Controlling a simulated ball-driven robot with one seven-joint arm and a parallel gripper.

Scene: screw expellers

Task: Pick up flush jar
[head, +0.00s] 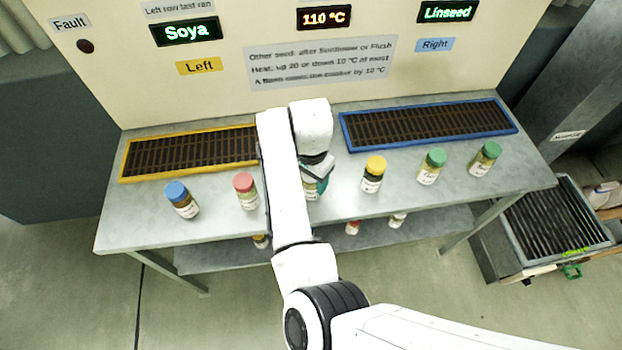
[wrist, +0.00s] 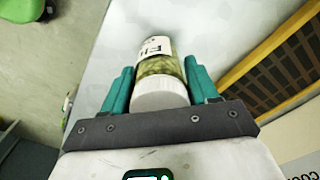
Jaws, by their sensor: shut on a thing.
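A jar with a white lid, pale green-yellow contents and a white label stands between the teal fingers of my gripper in the wrist view; this jar (wrist: 160,75) has a label partly readable as "Fl". My gripper (wrist: 160,88) is shut on it, one finger on each side. In the head view my gripper (head: 315,185) is at the middle of the table's front, and the jar (head: 311,188) is mostly hidden by my arm. I cannot tell whether the jar touches the table.
On the grey table (head: 220,222) stand a blue-lidded jar (head: 181,199), a red-lidded jar (head: 246,191), a yellow-lidded jar (head: 373,175) and two green-lidded jars (head: 431,167) (head: 484,159). Behind them lie a yellow-framed grate (head: 190,151) and a blue-framed grate (head: 428,124). A lower shelf holds several jars.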

